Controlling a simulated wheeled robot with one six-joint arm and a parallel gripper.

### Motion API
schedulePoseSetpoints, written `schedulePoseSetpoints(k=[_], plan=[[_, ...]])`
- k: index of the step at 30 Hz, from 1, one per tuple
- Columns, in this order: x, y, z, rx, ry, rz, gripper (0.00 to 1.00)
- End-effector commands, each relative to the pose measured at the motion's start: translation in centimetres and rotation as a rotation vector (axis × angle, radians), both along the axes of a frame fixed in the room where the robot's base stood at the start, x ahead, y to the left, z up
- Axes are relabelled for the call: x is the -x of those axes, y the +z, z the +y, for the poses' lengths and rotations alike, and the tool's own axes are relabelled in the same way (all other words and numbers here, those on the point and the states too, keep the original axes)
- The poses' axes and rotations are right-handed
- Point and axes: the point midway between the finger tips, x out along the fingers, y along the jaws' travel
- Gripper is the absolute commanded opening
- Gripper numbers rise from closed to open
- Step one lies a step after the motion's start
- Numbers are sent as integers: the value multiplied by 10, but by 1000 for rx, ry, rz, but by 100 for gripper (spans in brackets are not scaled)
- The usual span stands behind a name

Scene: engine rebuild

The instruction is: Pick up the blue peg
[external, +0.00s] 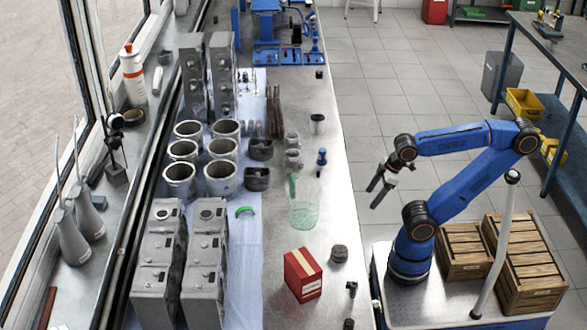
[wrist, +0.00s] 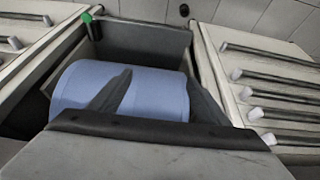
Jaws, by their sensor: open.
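A small blue upright piece (external: 322,157), which looks like the blue peg, stands on the metal bench near its right edge, just behind a clear greenish beaker. It is too small to make out in detail. My gripper (external: 373,197) is open and empty, to the right of the bench edge and of the peg, pointing down and left. The gripper also shows in the wrist view (wrist: 158,75), its dark fingers apart in front of a large blue roll (wrist: 90,88) in a grey bin.
The beaker (external: 304,208), a red box (external: 302,274) and a dark round part (external: 339,253) stand on the bench. Metal cylinders (external: 221,178) and engine blocks (external: 158,265) fill its left side. Wooden crates (external: 530,270) sit by my base. Drawers flank the bin in the wrist view.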

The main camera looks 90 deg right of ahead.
Motion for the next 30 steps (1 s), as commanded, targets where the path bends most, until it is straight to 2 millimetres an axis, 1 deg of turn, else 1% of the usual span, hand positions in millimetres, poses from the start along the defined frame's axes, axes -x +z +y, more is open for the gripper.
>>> schedulePoseSetpoints(k=[11,12,14,15,23,26,29,30], plan=[[0,0,0,0,0,0,70],[0,0,0,0,0,0,65],[0,0,0,0,0,0,51],[0,0,0,0,0,0,47],[0,1,0,0,0,0,47],[-1,12,0,0,0,-2,47],[-1,39,0,0,0,-5,47],[-2,55,0,0,0,-6,47]])
